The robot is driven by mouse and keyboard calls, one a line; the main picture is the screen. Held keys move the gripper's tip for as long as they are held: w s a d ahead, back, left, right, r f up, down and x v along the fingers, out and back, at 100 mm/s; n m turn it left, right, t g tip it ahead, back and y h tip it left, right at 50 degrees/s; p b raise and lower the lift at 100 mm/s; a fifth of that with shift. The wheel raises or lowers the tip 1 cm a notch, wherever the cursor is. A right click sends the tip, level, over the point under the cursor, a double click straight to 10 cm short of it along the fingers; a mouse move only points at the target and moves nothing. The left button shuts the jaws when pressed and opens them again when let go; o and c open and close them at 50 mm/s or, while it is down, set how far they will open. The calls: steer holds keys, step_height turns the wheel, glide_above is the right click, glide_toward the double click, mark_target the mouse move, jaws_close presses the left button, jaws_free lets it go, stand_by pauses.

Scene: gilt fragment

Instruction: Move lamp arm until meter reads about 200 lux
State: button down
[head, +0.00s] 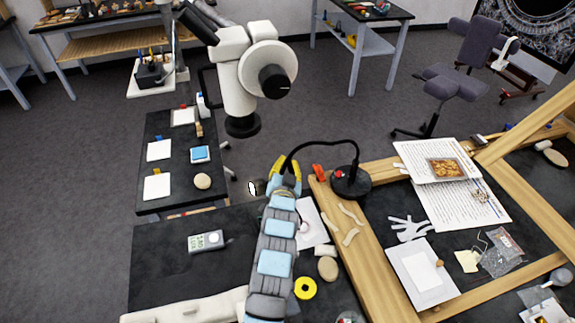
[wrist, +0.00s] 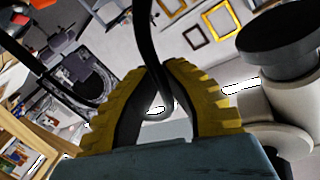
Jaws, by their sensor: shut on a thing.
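The lamp has a round black base (head: 350,183) on the wooden frame's corner and a thin black bent arm (head: 322,144) arching left. Its small lamp head (head: 257,187) hangs at the left of my gripper, with a white lit face. My gripper (head: 287,168) is shut on the lamp arm near the head end. In the wrist view, the yellow fingers (wrist: 160,70) close around the black arm (wrist: 144,35). The light meter (head: 206,241) lies on the dark table left of my arm. Its greenish display is lit, but the digits are too small to read surely.
A white microscope (head: 248,75) stands just behind and left of my gripper. The wooden frame (head: 370,255) with papers lies to the right. A yellow tape ring (head: 305,288) and stones lie beside my arm. The dark table around the meter is mostly clear.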

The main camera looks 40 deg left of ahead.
steer(key=shift+r, duration=0.15)
steer(key=c, duration=1.1)
jaws_free()
steer(key=shift+s+d, duration=0.1)
steer(key=v, duration=1.1)
steer(key=shift+s+d, duration=0.25)
steer(key=shift+s, duration=0.05)
